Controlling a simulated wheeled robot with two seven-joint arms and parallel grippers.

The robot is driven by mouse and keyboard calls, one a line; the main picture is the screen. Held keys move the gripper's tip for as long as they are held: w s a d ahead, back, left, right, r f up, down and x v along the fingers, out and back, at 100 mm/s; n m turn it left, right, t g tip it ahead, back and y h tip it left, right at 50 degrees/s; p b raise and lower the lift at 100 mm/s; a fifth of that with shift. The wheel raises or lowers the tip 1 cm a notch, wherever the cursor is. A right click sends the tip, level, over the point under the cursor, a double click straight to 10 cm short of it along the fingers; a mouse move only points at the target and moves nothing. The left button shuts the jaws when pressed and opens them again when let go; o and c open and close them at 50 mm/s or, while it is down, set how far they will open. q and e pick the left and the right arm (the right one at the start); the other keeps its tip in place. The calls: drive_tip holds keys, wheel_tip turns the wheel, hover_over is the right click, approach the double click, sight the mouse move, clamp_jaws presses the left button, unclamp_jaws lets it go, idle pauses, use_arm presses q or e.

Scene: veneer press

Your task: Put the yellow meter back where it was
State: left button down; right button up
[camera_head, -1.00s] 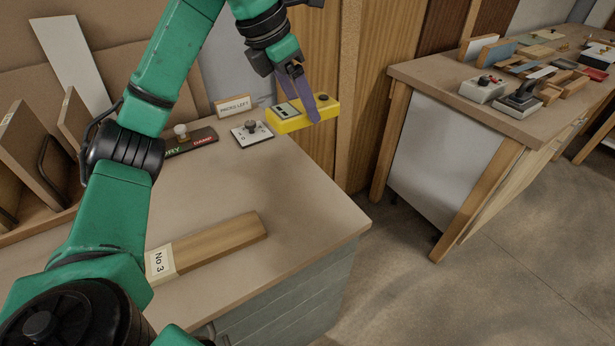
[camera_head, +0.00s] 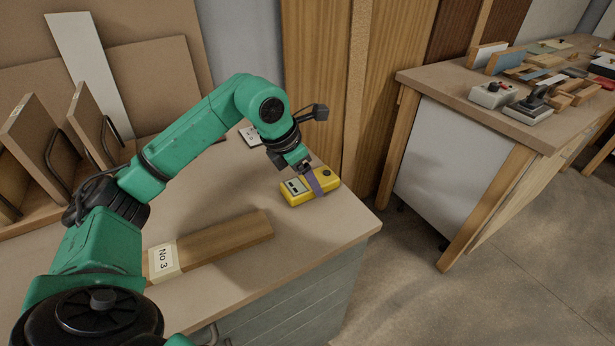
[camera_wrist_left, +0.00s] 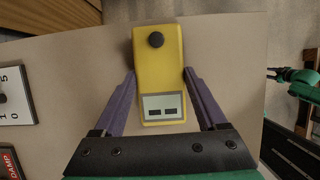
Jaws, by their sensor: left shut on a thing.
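The yellow meter (camera_head: 296,196), with a grey display and a dark round knob, is at the right end of the near workbench (camera_head: 335,225). My left gripper (camera_head: 318,182) is shut on it, its purple fingers across the meter's sides. In the left wrist view the meter (camera_wrist_left: 158,72) lies between the two fingers of my left gripper (camera_wrist_left: 160,74), display toward the wrist. It is at or just above the bench top; I cannot tell if it touches. A small green arm part shows at the right edge of the wrist view; its gripper is too small to read.
A wooden strip labelled No 3 (camera_head: 225,241) lies on the bench's front part. A white dial plate (camera_head: 249,136) is partly behind my arm; it also shows in the wrist view (camera_wrist_left: 12,98). A red DAMP label (camera_wrist_left: 9,163) is below it. Another bench (camera_head: 430,78) stands right, across a gap.

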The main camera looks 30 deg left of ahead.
use_arm(q)
unclamp_jaws()
drive_tip(key=shift+f, duration=0.1)
drive_tip(key=shift+r, duration=0.3)
drive_tip(key=v, duration=1.1)
drive_tip(key=shift+s+r, duration=0.2)
drive_tip(key=shift+r, duration=0.1)
